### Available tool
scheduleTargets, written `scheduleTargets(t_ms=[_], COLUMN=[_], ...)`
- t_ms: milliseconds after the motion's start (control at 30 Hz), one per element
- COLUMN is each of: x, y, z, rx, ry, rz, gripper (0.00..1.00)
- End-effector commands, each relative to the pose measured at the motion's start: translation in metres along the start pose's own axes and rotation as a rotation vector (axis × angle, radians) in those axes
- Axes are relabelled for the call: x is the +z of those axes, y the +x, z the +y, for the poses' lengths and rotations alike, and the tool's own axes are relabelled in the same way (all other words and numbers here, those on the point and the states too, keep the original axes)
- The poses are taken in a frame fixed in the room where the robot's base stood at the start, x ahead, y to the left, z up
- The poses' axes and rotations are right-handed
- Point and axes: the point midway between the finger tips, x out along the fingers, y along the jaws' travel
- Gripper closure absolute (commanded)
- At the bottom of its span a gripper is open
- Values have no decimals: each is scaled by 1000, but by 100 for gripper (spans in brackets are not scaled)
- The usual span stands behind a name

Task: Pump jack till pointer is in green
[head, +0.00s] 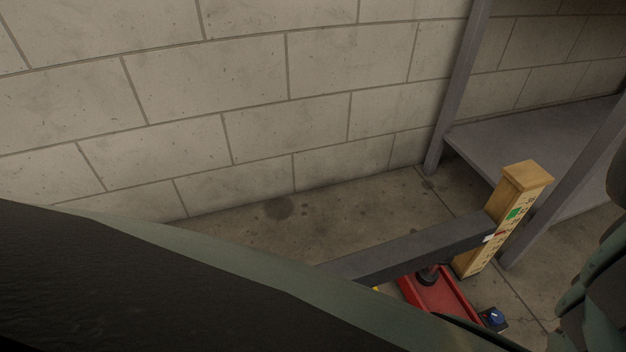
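The red jack (440,293) stands on the floor at the lower right, with a dark round saddle (429,277) under a grey beam (410,253). The jack's near part and any handle are hidden. A yellow post (480,257) with a marked scale stands at the beam's far end. The scale has a green patch (513,214). A small red pointer (501,234) sits lower on the scale, below the green patch and apart from it, close to the beam's end. My gripper cannot be made out in this view.
Large dark green shapes cover the lower left and right edge. A small dark box with a blue top (496,317) lies right of the jack. A grey shelf (540,140) with uprights stands behind the post. A block wall (220,90) closes the back; floor before it is bare.

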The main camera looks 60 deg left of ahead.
Motion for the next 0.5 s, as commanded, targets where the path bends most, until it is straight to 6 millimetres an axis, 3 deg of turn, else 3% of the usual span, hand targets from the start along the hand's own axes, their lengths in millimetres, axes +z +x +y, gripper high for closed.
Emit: scheduleTargets(t_ms=[33,400,500], x=[0,0,0], y=[11,49,49], z=[0,2,2], rx=[3,4,4], ry=[-4,-3,-3], rz=[-1,-2,-2], gripper=[100,100,100])
